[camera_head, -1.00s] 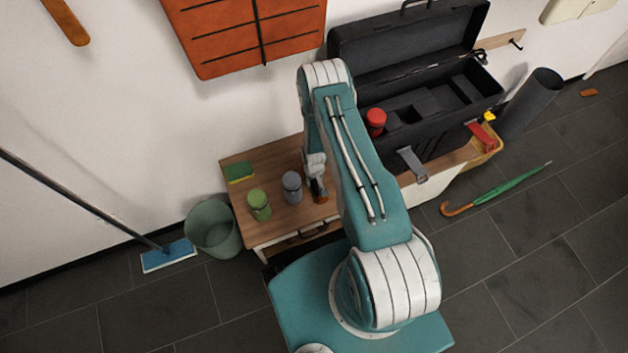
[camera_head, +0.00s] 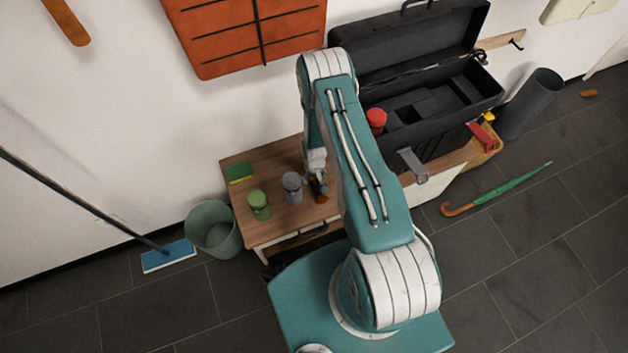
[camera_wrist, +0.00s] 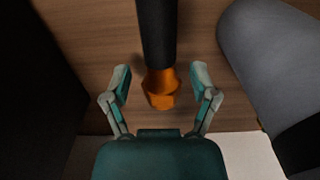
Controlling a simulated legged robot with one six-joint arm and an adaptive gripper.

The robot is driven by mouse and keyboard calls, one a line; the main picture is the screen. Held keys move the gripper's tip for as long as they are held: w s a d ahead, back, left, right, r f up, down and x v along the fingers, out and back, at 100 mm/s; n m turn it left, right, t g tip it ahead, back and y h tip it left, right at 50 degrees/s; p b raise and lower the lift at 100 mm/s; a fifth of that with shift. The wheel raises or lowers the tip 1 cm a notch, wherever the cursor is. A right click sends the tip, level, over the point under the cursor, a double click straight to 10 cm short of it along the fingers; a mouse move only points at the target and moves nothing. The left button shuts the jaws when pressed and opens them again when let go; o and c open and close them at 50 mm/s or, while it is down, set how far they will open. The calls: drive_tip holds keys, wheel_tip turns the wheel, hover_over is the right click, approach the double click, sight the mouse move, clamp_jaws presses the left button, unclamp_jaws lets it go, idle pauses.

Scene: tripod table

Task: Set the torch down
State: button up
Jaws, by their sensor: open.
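The torch, with a black barrel (camera_wrist: 155,32) and an orange head (camera_wrist: 160,89), is in the middle of the wrist view against the wooden table top. My gripper (camera_wrist: 161,78) is open, with one finger on each side of the orange head and visible gaps to both. In the head view, the torch's orange end (camera_head: 320,197) shows low beside my gripper (camera_head: 316,180), which is partly hidden by my arm. The torch is on the table (camera_head: 275,225), right of a grey canister (camera_head: 292,187). I cannot tell whether it stands or lies.
A green canister (camera_head: 259,205) and a green sponge (camera_head: 240,171) are on the table's left part. A black toolbox (camera_head: 430,140) stands open at the right, with a red-topped item (camera_head: 376,119) by it. A bucket (camera_head: 213,230) stands on the floor at left.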

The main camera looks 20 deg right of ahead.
wheel_tip(320, 180, up, 42)
drive_tip(key=a+t, duration=0.3)
drive_tip(key=s+a+r+t, duration=0.2)
drive_tip(key=s+a+r, duration=0.1)
drive_tip(key=s+r, duration=1.5)
drive_tip(key=shift+s+t, duration=0.3)
drive_tip(key=shift+s, duration=0.85)
drive_tip(key=shift+o, duration=0.5)
drive_tip(key=shift+s+a, duration=0.1)
drive_tip(key=g, duration=0.6)
hover_over(314, 180)
wheel_tip(314, 180, down, 51)
drive_tip(key=shift+d+f, duration=0.2)
drive_tip(key=shift+f, duration=0.65)
drive_tip(key=f, duration=1)
drive_tip(key=shift+a+f, duration=0.2)
clamp_jaws()
